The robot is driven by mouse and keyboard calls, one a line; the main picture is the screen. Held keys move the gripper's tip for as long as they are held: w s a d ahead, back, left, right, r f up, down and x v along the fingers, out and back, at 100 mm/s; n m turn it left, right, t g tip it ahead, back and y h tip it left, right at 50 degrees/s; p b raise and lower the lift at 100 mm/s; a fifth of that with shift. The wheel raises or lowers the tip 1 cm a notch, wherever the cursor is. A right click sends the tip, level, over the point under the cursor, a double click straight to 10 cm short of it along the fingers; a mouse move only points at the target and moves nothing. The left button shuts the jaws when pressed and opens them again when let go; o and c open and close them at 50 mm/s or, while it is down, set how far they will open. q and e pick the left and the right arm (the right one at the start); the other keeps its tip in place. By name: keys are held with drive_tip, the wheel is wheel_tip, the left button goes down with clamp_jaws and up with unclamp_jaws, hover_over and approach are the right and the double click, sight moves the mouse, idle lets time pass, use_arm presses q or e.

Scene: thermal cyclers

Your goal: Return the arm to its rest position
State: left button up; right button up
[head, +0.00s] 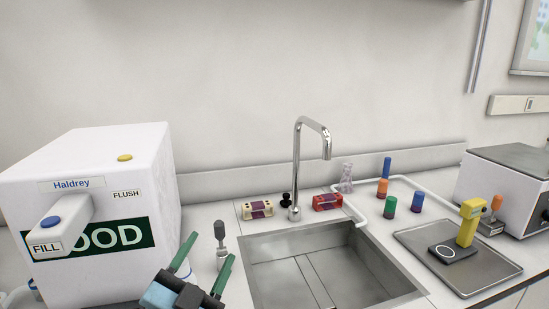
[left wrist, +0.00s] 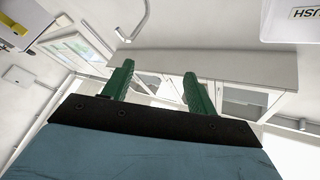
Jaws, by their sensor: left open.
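My left gripper (head: 203,268) shows at the bottom of the head view, in front of the counter between the white Haldrey machine and the sink. Its two green fingers are spread apart with nothing between them. In the left wrist view the same gripper (left wrist: 157,88) has its green fingers apart and empty, with wall cabinets, wall and ceiling behind them. My right gripper is not in view.
The white Haldrey machine (head: 85,155) stands close at left. A grey-topped tool (head: 220,243) stands beside the gripper. A sink (head: 262,257) with a tall tap (head: 297,165) is at centre. Several coloured cylinders and a metal tray (head: 415,238) are at right.

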use_arm(q)
drive_tip(key=s+a+f+n+g+y, duration=0.2)
drive_tip(key=a+f+g, duration=0.1)
drive_tip(key=f, duration=0.3)
drive_tip(key=s+a+f+n+g+y, duration=0.3)
drive_tip(key=f, duration=0.3)
drive_tip(key=s+a+f+n+g+y, duration=0.2)
drive_tip(key=s+a+f+n+g, duration=0.1)
drive_tip(key=f, duration=0.3)
drive_tip(key=shift+s+a, duration=0.25)
drive_tip(key=shift+a, duration=0.15)
drive_tip(key=s+f+n+g, duration=0.1)
drive_tip(key=s+f+g, duration=0.3)
drive_tip(key=s, duration=0.4)
drive_tip(key=s+f+g, duration=0.4)
drive_tip(key=s, duration=0.4)
wheel_tip(320, 180, down, 24)
drive_tip(key=g, duration=0.1)
drive_tip(key=s+a+f, duration=0.2)
drive_tip(key=s+f, duration=0.6)
drive_tip(key=s+a+f+g+b, duration=0.1)
drive_tip(key=s+f, duration=0.8)
drive_tip(key=shift+s+a+g, duration=0.25)
drive_tip(key=shift+a+g, duration=0.05)
drive_tip(key=shift+a, duration=0.05)
